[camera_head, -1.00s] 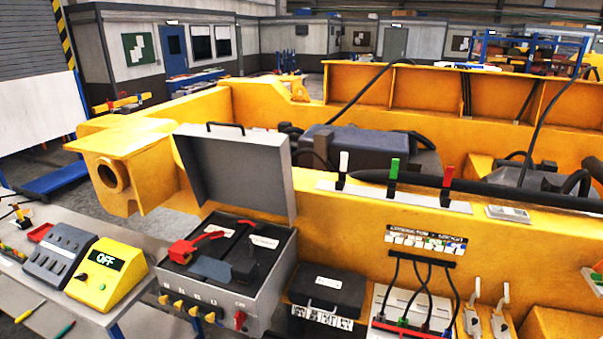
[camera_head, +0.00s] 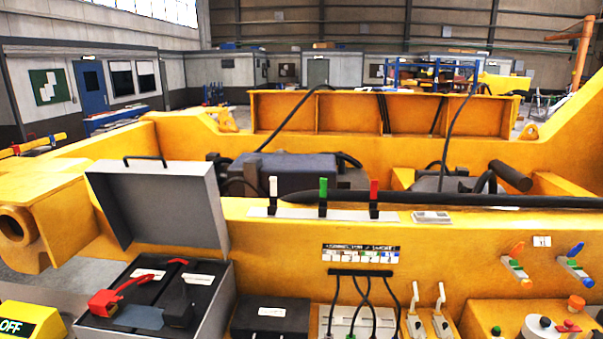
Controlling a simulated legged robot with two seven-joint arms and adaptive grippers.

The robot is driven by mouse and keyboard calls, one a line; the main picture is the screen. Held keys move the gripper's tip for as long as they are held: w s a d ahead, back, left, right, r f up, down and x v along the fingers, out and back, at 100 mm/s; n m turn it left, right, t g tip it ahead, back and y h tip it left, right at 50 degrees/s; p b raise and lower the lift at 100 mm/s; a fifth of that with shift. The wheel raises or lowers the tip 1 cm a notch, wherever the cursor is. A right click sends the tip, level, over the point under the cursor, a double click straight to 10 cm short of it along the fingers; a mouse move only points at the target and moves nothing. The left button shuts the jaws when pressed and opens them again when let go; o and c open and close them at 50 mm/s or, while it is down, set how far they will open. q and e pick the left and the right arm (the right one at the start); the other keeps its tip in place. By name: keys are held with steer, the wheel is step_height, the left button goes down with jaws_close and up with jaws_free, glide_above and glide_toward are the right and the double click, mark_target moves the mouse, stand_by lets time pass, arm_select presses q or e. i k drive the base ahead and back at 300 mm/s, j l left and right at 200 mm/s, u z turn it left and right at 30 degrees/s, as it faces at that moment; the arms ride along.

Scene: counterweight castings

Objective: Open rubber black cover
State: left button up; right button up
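A black cover (camera_head: 270,317) with a small white label lies flat and closed at the lower edge of the view, in front of the yellow machine wall. It sits between a grey box and a white panel with black cables. I cannot tell from its look whether it is rubber. Its front edge is partly cut off by the frame. Neither of my grippers is in view.
The grey box (camera_head: 222,292) stands left of the cover with its lid (camera_head: 160,200) raised, showing red and black clamps. Right of the cover are the cabled white panel (camera_head: 352,322) and two levers (camera_head: 428,314). Three coloured switches (camera_head: 323,197) stand on the ledge.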

mark_target(178, 312)
steer(key=i+j+z, duration=0.1)
steer(key=j+z, duration=0.25)
steer(key=j, duration=1.15)
steer(key=k+j+z, duration=0.1)
steer(key=j+z, duration=0.2)
steer(key=j, duration=1.15)
steer(key=i+l, duration=0.1)
steer(key=l, duration=0.3)
